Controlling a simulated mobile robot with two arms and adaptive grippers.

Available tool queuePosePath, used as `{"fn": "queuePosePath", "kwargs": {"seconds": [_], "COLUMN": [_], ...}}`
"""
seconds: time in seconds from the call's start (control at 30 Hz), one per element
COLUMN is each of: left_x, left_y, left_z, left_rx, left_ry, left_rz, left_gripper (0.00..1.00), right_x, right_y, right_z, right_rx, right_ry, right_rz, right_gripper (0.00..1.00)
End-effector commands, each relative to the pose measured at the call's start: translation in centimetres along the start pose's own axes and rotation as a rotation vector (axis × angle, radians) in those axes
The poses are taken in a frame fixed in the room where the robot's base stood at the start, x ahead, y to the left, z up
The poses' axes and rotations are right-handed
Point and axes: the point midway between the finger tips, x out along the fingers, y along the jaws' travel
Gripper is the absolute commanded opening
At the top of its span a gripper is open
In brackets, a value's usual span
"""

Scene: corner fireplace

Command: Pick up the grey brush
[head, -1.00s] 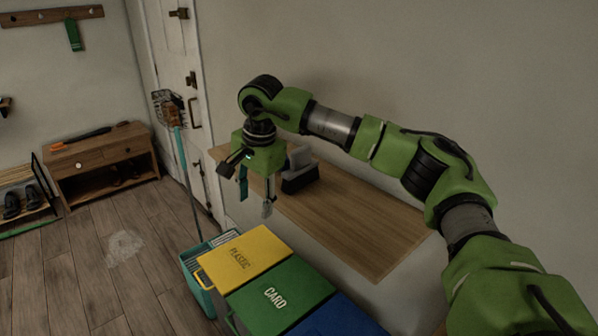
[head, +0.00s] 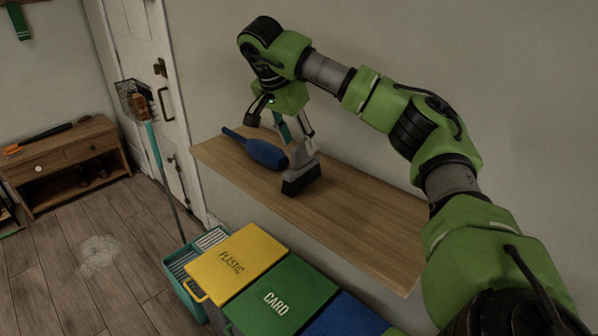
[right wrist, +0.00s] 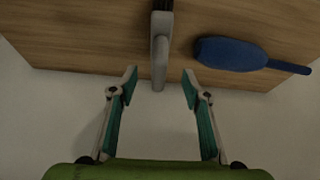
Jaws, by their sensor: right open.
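The grey brush (head: 301,172), a grey body with black bristles, stands on the wooden wall shelf (head: 365,220). In the right wrist view its grey handle (right wrist: 159,52) reaches down between the two fingertips, with a gap on each side. My right gripper (head: 284,132) is over the shelf at the brush's upper end. It is open and holds nothing; its fingers also show in the right wrist view (right wrist: 160,78). My left gripper is not in view.
A blue brush-like thing (head: 265,152) lies on the shelf beside the grey brush. Yellow (head: 235,262), green (head: 283,297) and blue bins stand below the shelf. A teal basket (head: 183,279) and a door are to the left. The shelf's right part is clear.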

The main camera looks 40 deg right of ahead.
Motion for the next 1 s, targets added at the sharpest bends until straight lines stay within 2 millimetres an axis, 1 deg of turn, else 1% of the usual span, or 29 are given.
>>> {"fn": "queuePosePath", "kwargs": {"seconds": [0.03, 0.1, 0.23, 0.37, 0.47, 0.6, 0.7, 0.8, 1.0], "left_x": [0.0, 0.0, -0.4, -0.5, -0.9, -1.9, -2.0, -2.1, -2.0], "left_y": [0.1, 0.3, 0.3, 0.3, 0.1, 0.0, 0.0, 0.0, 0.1], "left_z": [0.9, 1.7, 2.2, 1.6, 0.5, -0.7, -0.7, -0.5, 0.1], "left_rx": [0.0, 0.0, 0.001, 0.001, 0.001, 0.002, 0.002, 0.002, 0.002], "left_ry": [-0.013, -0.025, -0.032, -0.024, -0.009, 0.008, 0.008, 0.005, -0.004], "left_rz": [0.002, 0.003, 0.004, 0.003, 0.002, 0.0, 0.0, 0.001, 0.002], "left_gripper": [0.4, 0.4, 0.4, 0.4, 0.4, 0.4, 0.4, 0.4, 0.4], "right_x": [1.3, 2.5, 4.1, 4.9, 5.8, 7.9, 9.2, 9.9, 10.1], "right_y": [0.1, 0.1, 0.1, 0.0, 0.1, 0.3, 0.2, 0.2, 0.2], "right_z": [0.0, 0.0, 0.0, 0.0, 0.0, 0.2, 0.3, 0.3, 0.3], "right_rx": [-0.001, -0.001, -0.001, -0.001, -0.001, -0.002, -0.001, 0.0, 0.0], "right_ry": [0.0, 0.0, 0.001, 0.0, 0.0, 0.001, 0.001, 0.001, 0.001], "right_rz": [0.006, 0.004, 0.003, 0.001, 0.002, 0.004, 0.002, 0.0, -0.001], "right_gripper": [0.44, 0.44, 0.44, 0.44, 0.44, 0.44, 0.44, 0.44, 0.44]}}
